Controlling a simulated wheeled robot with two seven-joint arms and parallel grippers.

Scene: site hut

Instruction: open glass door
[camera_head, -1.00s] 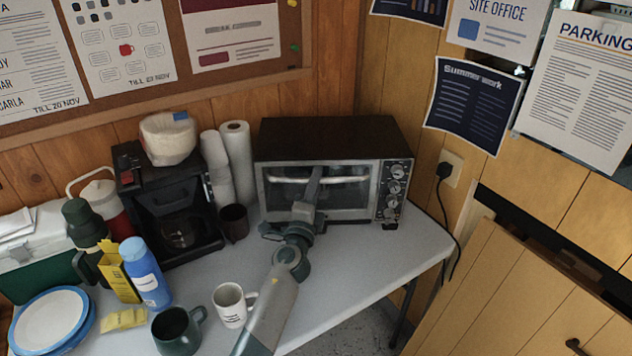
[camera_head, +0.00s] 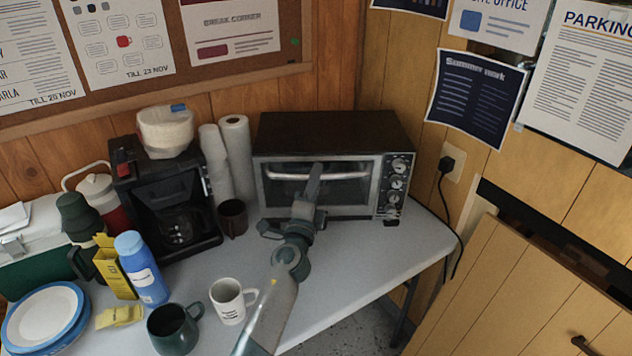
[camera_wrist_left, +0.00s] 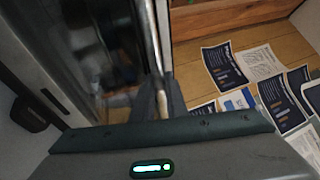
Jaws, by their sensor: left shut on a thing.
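The toaster oven (camera_head: 335,130) stands on the table against the wall, with a black top and a silver front. Its glass door (camera_head: 345,196) looks shut, with a pale bar handle (camera_head: 285,176) along its top edge. My left gripper (camera_head: 314,172) is at the middle of this handle, shut on it. The left wrist view shows the handle (camera_wrist_left: 152,45) running up from between my left fingers (camera_wrist_left: 160,95), with the dark glass (camera_wrist_left: 95,45) beside it. My left arm hides part of the door. My right gripper is not in view.
A black coffee maker (camera_head: 165,200), paper rolls (camera_head: 238,155) and a dark mug (camera_head: 233,218) stand left of the oven. A white mug (camera_head: 228,300) and a green mug (camera_head: 173,328) stand near my left forearm. The tabletop (camera_head: 365,260) before the oven's right side is clear.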

